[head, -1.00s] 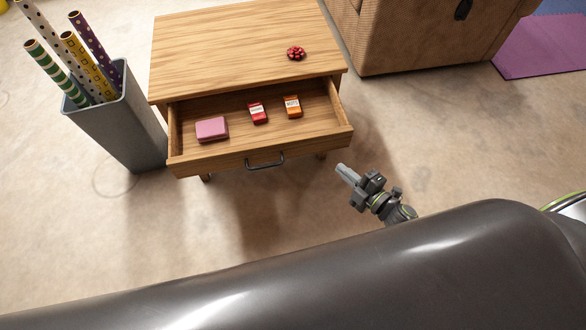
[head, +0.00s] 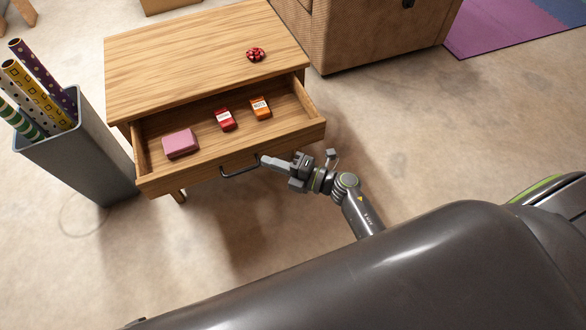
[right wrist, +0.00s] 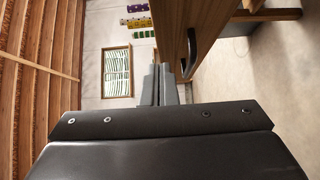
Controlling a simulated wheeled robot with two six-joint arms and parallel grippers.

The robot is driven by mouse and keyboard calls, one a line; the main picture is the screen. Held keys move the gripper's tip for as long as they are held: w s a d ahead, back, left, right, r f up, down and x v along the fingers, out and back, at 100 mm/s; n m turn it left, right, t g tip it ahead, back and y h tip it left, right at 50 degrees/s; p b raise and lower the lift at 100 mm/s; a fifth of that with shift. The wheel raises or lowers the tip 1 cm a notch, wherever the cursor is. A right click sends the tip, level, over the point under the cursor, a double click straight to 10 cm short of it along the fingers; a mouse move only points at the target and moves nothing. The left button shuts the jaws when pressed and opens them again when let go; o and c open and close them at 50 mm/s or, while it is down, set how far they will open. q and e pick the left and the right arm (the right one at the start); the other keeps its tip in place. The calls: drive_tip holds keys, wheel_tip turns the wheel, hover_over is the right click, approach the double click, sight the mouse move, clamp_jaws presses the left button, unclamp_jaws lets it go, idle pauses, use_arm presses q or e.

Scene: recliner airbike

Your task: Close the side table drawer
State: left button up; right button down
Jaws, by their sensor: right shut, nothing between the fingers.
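The wooden side table (head: 190,52) stands ahead with its drawer (head: 200,165) pulled open. A dark bar handle (head: 238,172) is on the drawer front. A pink box (head: 180,143), a red packet (head: 225,119) and an orange packet (head: 261,107) lie in the drawer. My right gripper (head: 264,160) is shut and empty, its tip at the right end of the handle; I cannot tell whether it touches. In the right wrist view the shut fingers (right wrist: 158,84) point toward the drawer front, with the handle (right wrist: 190,52) just right of them. My left gripper is not in view.
A red bow (head: 256,54) sits on the tabletop. A grey bin (head: 85,160) with patterned rolls stands close on the table's left. A brown recliner (head: 375,38) is at the back right, with a purple mat (head: 495,28) beyond. The floor right of the drawer is clear.

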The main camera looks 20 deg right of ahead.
sight(253, 146)
drive_tip(key=w, duration=0.3)
drive_tip(key=shift+w+b, duration=0.15)
drive_tip(key=shift+b, duration=0.2)
drive_tip(key=shift+w, duration=0.25)
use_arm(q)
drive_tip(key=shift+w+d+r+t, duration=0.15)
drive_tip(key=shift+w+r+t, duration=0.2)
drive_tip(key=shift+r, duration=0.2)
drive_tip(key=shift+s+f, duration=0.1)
